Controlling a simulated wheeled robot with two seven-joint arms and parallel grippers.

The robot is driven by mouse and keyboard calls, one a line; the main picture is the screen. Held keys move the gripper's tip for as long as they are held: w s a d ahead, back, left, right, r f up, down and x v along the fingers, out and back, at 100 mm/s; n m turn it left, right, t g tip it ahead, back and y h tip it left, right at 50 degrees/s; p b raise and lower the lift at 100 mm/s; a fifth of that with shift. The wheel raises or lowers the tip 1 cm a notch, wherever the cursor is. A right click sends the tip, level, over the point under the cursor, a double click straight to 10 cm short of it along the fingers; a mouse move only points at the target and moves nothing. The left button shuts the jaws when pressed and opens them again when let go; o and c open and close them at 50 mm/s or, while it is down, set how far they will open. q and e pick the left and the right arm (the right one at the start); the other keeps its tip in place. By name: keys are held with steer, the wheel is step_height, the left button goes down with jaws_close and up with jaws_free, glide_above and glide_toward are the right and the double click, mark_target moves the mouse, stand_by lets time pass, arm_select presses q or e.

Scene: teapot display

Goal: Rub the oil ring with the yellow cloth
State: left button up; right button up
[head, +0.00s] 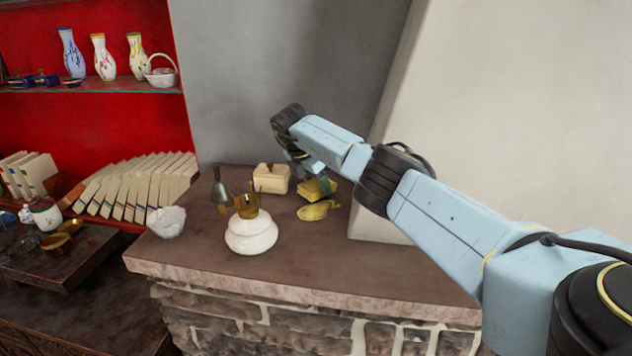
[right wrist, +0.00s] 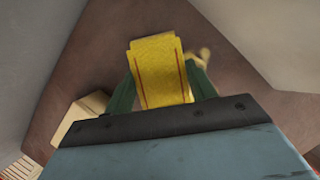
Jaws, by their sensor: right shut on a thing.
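The yellow cloth (right wrist: 157,65), with red stripes along its sides, is between the two green fingers of my right gripper (right wrist: 161,85). The gripper is shut on it. In the head view the cloth (head: 315,189) shows under my right wrist, above or at the stone ledge (head: 390,275); I cannot tell whether it touches. A flat yellow piece (head: 318,210) lies just in front of it on the ledge and shows partly in the right wrist view (right wrist: 204,54). I cannot make out an oil ring in either view. My left gripper is out of view.
A white round pot with an amber glass top (head: 251,233), a cream box (head: 271,178), a small dark-necked bottle (head: 221,190) and a white bowl (head: 166,221) stand left of the cloth. A pale sloping wall (head: 500,110) rises at right. The ledge's front right is clear.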

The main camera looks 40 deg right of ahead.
steer(key=shift+f+b, duration=0.7)
steer(key=shift+f, duration=0.3)
